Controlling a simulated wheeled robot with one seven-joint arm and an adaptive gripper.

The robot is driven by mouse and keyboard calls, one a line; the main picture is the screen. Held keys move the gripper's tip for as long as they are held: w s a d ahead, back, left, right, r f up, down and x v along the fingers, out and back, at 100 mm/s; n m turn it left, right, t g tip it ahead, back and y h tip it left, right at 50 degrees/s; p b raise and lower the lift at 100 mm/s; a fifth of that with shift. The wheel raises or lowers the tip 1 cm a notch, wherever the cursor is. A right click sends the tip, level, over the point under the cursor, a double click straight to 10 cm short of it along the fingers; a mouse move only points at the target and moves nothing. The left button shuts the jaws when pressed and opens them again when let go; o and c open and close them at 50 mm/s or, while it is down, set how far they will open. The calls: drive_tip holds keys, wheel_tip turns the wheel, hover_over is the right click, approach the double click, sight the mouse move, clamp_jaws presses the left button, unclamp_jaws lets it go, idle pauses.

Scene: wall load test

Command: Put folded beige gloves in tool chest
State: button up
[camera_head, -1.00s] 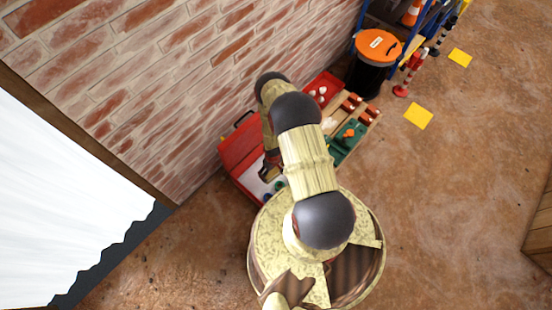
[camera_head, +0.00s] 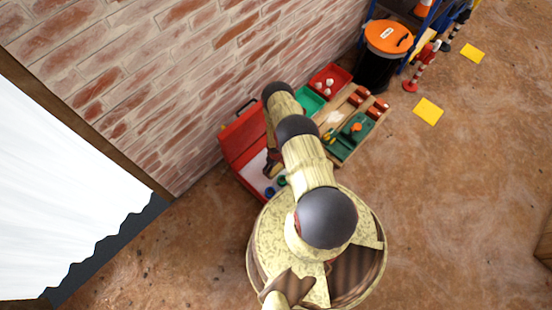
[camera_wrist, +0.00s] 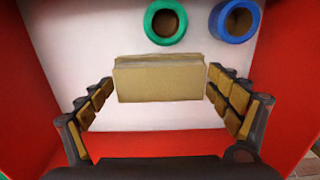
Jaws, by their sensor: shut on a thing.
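The red tool chest (camera_head: 236,140) stands open against the brick wall in the head view, with a pale floor inside. My gripper (camera_wrist: 160,80) is over the chest's pale floor, between its red walls. In the wrist view its two fingers are shut on the sides of the folded beige gloves (camera_wrist: 158,82), which look like a flat tan block. Whether the gloves touch the chest floor, I cannot tell. In the head view my gripper (camera_head: 271,166) shows small and dark at the chest; the gloves cannot be made out there.
A green ring (camera_wrist: 166,21) and a blue ring (camera_wrist: 235,20) lie in the chest beyond the gloves. Right of the chest are a green bin (camera_head: 307,101), a red bin (camera_head: 341,72) and a wooden tray (camera_head: 333,118). An orange-lidded black bin (camera_head: 375,70) stands farther back.

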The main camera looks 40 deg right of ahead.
sight(276, 171)
drive_tip(key=shift+f+b, duration=1.7)
drive_tip(key=shift+f, duration=0.7)
drive_tip(key=shift+f, duration=0.15)
drive_tip(key=o, duration=1)
drive_tip(key=shift+c, duration=0.2)
wheel_tip(276, 171, up, 12)
drive_tip(key=p, duration=0.8)
